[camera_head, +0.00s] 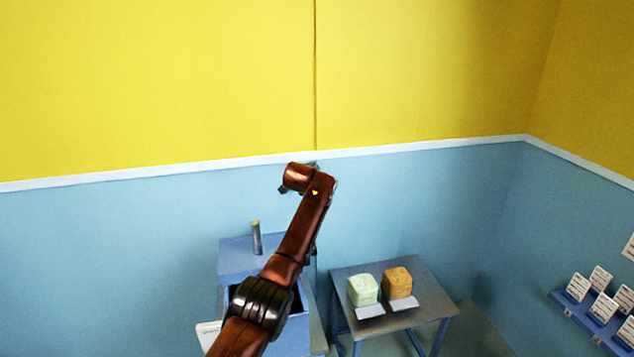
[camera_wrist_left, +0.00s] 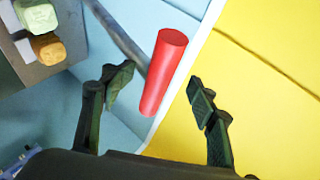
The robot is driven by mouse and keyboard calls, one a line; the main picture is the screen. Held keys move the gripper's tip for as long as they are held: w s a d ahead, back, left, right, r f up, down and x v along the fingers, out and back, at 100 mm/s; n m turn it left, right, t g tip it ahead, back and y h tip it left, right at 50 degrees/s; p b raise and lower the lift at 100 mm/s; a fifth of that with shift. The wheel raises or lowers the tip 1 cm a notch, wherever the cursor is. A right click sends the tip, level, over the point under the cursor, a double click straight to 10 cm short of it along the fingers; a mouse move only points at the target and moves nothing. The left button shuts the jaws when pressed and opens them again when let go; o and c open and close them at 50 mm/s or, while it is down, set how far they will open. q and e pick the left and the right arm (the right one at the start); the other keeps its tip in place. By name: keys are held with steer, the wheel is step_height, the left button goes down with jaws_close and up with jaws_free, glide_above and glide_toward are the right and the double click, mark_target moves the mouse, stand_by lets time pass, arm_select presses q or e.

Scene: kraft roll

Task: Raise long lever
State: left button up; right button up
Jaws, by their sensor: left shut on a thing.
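The long lever shows in the left wrist view as a grey bar (camera_wrist_left: 122,35) ending in a red cylindrical handle (camera_wrist_left: 165,72). The gripper there is mostly hidden behind the wrist, and the red handle cannot be made out. My right gripper is in neither view.
A blue cabinet (camera_head: 236,262) with a short upright peg (camera_head: 256,238) stands behind my arm. To its right, a grey table (camera_head: 424,292) holds a green block (camera_head: 363,290) and an orange block (camera_head: 398,282). A blue wall shelf (camera_head: 588,319) with white cards is at far right.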

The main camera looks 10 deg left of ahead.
arm_select(q)
steer(key=shift+w+a, duration=0.2)
steer(key=shift+a, duration=0.15)
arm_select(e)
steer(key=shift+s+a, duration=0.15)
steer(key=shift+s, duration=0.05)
arm_select(q)
steer(key=shift+r, duration=0.1)
steer(key=shift+s+r, duration=0.15)
steer(key=shift+r, duration=0.05)
steer(key=d+f+v, duration=0.1)
steer(key=v, duration=1)
steer(key=shift+s, duration=0.35)
steer(key=shift+a+r, duration=0.1)
